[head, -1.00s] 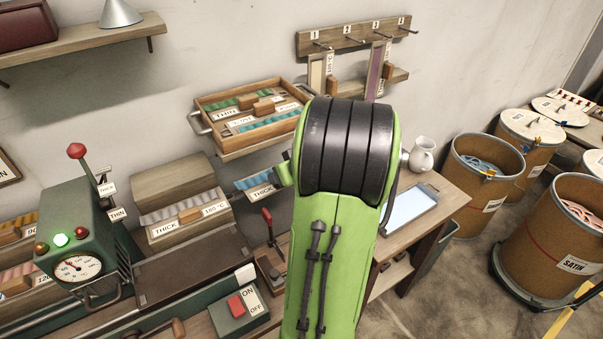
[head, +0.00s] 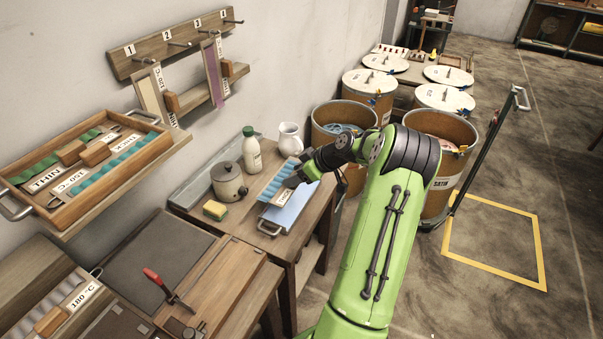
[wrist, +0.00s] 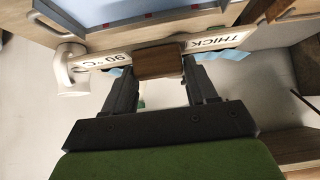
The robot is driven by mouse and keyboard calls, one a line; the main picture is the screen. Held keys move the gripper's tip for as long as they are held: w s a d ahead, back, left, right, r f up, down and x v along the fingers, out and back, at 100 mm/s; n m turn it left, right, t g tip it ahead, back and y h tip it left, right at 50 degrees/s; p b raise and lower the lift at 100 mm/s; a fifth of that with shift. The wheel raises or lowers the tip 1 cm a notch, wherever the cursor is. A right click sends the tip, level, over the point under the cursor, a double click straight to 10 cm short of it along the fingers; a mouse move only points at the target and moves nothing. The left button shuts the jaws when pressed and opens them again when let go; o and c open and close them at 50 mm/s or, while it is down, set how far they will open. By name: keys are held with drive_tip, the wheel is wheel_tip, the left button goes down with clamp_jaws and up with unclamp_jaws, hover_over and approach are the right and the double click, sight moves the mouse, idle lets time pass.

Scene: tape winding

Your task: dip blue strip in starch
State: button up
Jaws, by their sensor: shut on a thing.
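My gripper (head: 303,172) is shut on the wooden block (wrist: 158,62) of the blue strip. The light-blue wavy strip (head: 284,180) carries a white card (head: 284,197) that reads THICK and 90 °C in the wrist view (wrist: 105,63). The strip is over the back part of a shallow tray of pale starch (head: 293,210) on a small wooden table. Its card is tilted in the head view. I cannot tell whether the strip touches the liquid. My gripper hides part of the strip and tray.
A white jug (head: 290,138), a bottle (head: 251,150), a lidded crock (head: 229,182) and a sponge (head: 215,210) stand behind and left of the tray. Several barrels (head: 342,122) stand to the right. A numbered peg rack (head: 170,45) and a wooden strip box (head: 85,165) are left.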

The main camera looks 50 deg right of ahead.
drive_tip(key=shift+s+d+f, duration=0.1)
drive_tip(key=shift+d+f, duration=0.05)
drive_tip(key=shift+d, duration=0.05)
drive_tip(key=shift+f+b, duration=1.9)
drive_tip(key=shift+f, duration=0.9)
drive_tip(key=shift+f+b, duration=1.35)
drive_tip(key=shift+f, duration=0.2)
drive_tip(key=shift+f+b, duration=0.45)
drive_tip(key=shift+b, duration=0.05)
drive_tip(key=shift+r+p, duration=1.9)
drive_tip(key=shift+r, duration=1.15)
drive_tip(key=shift+r+p, duration=1.7)
drive_tip(key=shift+r, duration=0.85)
